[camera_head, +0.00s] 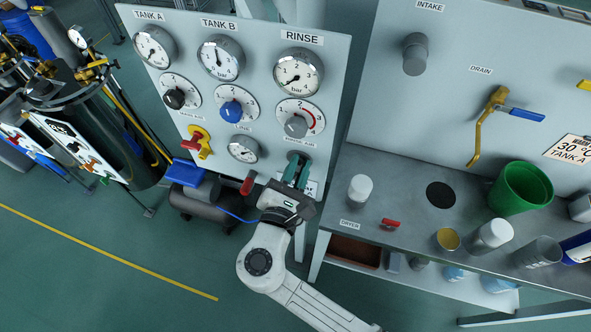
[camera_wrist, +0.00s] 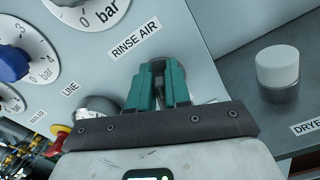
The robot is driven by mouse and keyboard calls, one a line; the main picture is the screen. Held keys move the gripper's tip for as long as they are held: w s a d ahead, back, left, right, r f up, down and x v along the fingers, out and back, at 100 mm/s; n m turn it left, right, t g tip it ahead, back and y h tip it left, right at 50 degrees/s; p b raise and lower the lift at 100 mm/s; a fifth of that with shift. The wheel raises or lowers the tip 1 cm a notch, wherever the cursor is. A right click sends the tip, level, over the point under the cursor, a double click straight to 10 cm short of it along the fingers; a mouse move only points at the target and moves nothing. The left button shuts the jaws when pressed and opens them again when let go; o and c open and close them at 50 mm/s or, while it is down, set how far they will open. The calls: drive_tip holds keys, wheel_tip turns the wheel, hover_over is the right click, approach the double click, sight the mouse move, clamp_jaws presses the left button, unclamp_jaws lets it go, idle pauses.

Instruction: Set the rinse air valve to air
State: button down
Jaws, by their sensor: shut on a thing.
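The panel (camera_head: 335,75) carries the rinse column on its right side. The "RINSE AIR" label (camera_wrist: 134,40) shows just above my gripper in the wrist view. My gripper (camera_head: 297,168), with teal fingers, is at the lower right of the panel, under the grey rinse knob (camera_head: 296,126). In the wrist view my gripper (camera_wrist: 157,78) is shut on a small grey part, the rinse air valve (camera_wrist: 158,68), just below the label. The fingers hide most of the valve, so I cannot tell which way it points.
A yellow valve with a red handle (camera_head: 197,142) is farther left. The workbench (camera_head: 400,190) at right holds a white-capped jar (camera_head: 359,187) and a green bucket (camera_head: 521,188).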

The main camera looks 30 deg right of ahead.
drive_tip(key=m+b, duration=0.3)
drive_tip(key=shift+s+d+f+m, duration=0.2)
drive_tip(key=shift+s+f+m, duration=0.05)
drive_tip(key=shift+f+m, duration=0.15)
drive_tip(key=shift+s+d+f+m+b, duration=0.1)
drive_tip(key=shift+f+m+b, duration=0.15)
drive_tip(key=shift+m+b, duration=1.3)
drive_tip(key=shift+s+d+f+m+b, duration=0.1)
drive_tip(key=shift+f+m+b, duration=0.1)
drive_tip(key=shift+m+b, duration=1.35)
drive_tip(key=shift+s+d+f+m+b, duration=0.1)
drive_tip(key=shift+f+m+b, duration=0.15)
drive_tip(key=shift+m+b, duration=1.25)
drive_tip(key=shift+m, duration=0.3)
drive_tip(key=c, duration=1.2)
unclamp_jaws()
drive_tip(key=shift+o, duration=0.2)
drive_tip(key=shift+r, duration=0.1)
drive_tip(key=shift+a, duration=0.1)
